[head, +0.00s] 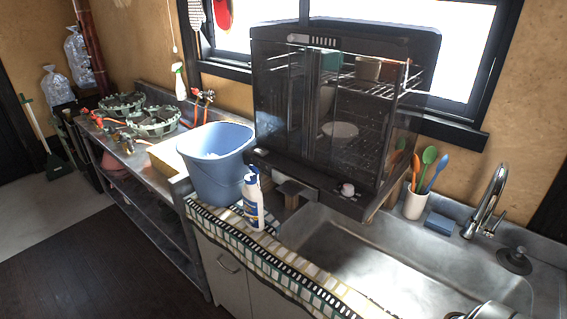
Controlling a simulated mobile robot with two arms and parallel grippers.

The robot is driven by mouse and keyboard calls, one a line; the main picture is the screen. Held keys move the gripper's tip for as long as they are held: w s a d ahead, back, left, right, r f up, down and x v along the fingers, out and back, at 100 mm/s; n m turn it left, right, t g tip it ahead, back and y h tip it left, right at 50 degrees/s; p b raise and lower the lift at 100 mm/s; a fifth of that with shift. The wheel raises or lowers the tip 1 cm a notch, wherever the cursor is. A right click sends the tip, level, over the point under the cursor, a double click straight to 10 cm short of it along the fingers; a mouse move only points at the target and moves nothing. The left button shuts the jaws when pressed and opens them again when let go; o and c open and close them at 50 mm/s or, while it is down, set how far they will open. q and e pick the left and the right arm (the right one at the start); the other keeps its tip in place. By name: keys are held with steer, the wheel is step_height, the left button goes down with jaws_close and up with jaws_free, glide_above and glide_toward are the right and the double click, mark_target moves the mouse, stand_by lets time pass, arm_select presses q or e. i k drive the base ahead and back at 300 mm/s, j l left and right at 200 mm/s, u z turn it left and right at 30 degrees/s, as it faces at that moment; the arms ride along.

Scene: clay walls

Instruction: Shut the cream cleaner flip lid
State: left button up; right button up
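The cream cleaner (253,208) is a white bottle with a blue label and a blue top. It stands upright on the patterned cloth (289,265) at the counter's front, just right of the blue bucket (216,165). Its blue flip lid (252,174) shows at the top, with a small part sticking up. It is too small to tell surely how far the lid is open. Neither of my grippers can be made out in the head view.
A dark dish cabinet (340,120) stands behind the bottle. The metal sink (400,265) is to the right, with a faucet (487,200), a utensil cup (415,203) and a blue sponge (439,223). A metal object (492,311) is cut off at the bottom right.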

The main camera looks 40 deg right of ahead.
mark_target(253, 168)
steer(key=i+z, duration=0.15)
steer(key=z, duration=0.35)
steer(key=i+j+z, duration=0.1)
steer(key=z, duration=0.4)
steer(key=i+j+z, duration=0.1)
steer(key=z, duration=0.35)
steer(key=j+z, duration=0.2)
steer(key=z, duration=0.3)
